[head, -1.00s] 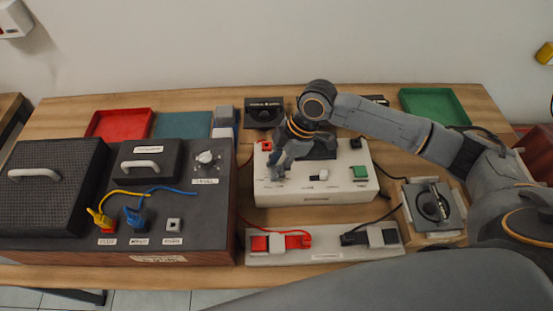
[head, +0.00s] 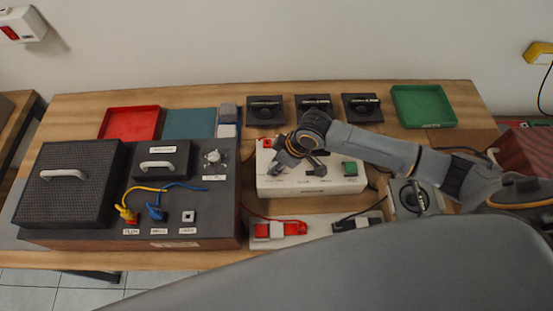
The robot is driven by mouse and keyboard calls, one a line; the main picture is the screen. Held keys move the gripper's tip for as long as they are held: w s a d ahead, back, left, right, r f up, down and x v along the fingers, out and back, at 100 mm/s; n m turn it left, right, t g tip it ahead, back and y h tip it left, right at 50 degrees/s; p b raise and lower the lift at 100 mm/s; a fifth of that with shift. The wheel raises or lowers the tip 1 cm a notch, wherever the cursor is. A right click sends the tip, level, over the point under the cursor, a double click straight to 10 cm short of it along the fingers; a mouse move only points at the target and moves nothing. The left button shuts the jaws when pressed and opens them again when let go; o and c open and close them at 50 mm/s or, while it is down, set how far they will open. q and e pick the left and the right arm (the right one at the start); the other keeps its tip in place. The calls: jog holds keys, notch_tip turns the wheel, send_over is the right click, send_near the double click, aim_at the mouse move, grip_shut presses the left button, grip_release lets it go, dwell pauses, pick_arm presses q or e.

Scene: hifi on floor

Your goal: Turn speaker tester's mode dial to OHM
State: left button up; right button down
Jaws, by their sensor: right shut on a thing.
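The speaker tester is a white box (head: 310,186) near the middle of the table, with a green button (head: 350,168) on its right and a red terminal at its back left. My right gripper (head: 278,166) reaches in from the right, pointing down over the left part of the tester's top. It is shut on what seems to be the mode dial. The fingers hide the dial, and I cannot read its pointer or the labels. My left gripper is not in view.
A dark hi-fi unit (head: 105,228) with yellow and blue cables stands left. Red (head: 268,231) and black (head: 345,224) probes lie in front of the tester. Several small black boxes, a red tray (head: 131,122) and a green tray (head: 424,106) line the back.

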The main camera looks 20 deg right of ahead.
dwell(0.4)
jog(key=c, duration=1)
grip_release()
jog(key=v, duration=1.2)
jog(key=shift+s, duration=0.1)
